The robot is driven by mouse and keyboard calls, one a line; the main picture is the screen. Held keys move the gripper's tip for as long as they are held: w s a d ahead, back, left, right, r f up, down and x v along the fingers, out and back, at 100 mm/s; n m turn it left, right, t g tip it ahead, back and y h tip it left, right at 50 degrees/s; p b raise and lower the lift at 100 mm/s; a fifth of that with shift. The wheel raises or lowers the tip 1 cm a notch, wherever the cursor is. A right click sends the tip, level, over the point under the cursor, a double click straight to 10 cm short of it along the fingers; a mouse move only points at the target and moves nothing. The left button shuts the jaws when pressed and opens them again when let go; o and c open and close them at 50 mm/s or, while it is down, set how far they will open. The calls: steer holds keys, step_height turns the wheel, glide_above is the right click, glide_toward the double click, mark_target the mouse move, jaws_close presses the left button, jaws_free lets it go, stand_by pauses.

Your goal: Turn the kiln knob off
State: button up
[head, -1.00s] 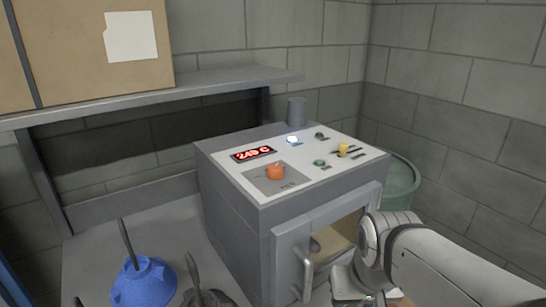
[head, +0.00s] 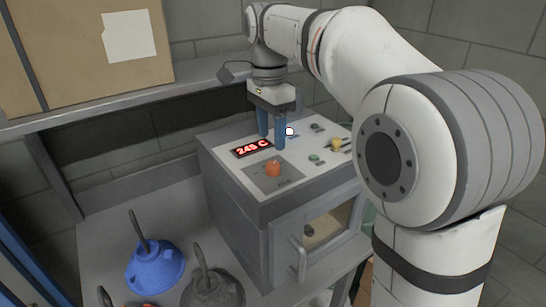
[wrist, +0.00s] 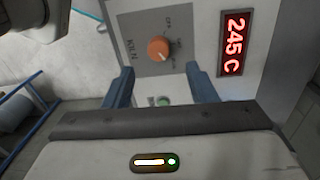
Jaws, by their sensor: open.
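The orange kiln knob (head: 273,168) sits on a grey plate on the kiln's sloping white panel (head: 235,163). In the wrist view the knob (wrist: 159,48) carries a pale pointer mark, and "KILN" is printed beside it; the smaller labels are too blurred to read. The red display (head: 253,148) reads about 245 C. My gripper (head: 272,132) is open and empty, its blue fingers pointing down over the back of the panel, beyond the knob. In the wrist view the knob shows past the gap between the fingertips (wrist: 160,75), apart from both.
A lit white lamp (head: 289,131), a green button (head: 314,157) and a yellow slider (head: 336,143) share the panel. The kiln door handle (head: 299,260) juts out in front. A shelf (head: 130,103) with a cardboard box (head: 85,65) is behind.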

mark_target(273, 164)
step_height(273, 164, down, 7)
steer(key=shift+s+d+f, duration=0.1)
steer(key=shift+s+f, duration=0.05)
stand_by(0.4)
steer(key=c, duration=0.9)
steer(key=shift+d, duration=0.15)
steer(key=shift+c, duration=0.4)
